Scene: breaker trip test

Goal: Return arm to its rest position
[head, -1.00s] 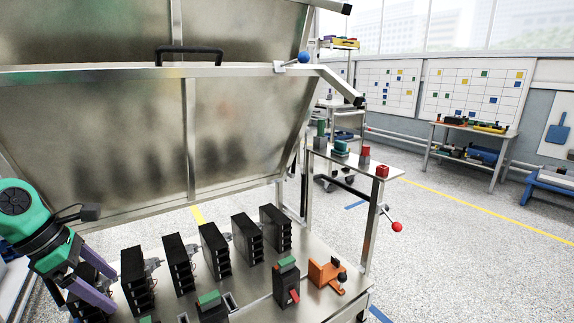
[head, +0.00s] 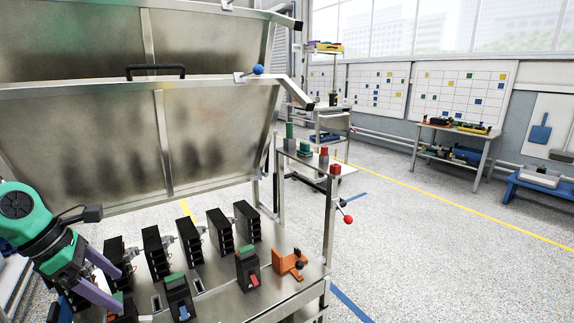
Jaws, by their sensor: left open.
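My left gripper (head: 119,292), with two purple fingers on a green and black wrist, is at the lower left. Its fingers are spread apart, with the tips close to the black blocks on the metal bench; I cannot tell whether they touch any. A black breaker with a green top and red lever (head: 247,268) stands upright on the bench. Another with a green top and blue lever (head: 179,297) stands nearer my gripper. A third black block is partly hidden by the lower finger. My right gripper is out of view.
Several black slotted modules (head: 219,232) stand in a row behind the breakers. A raised metal cover with a handle (head: 156,71) overhangs the bench. A side shelf (head: 317,165) holds coloured buttons.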

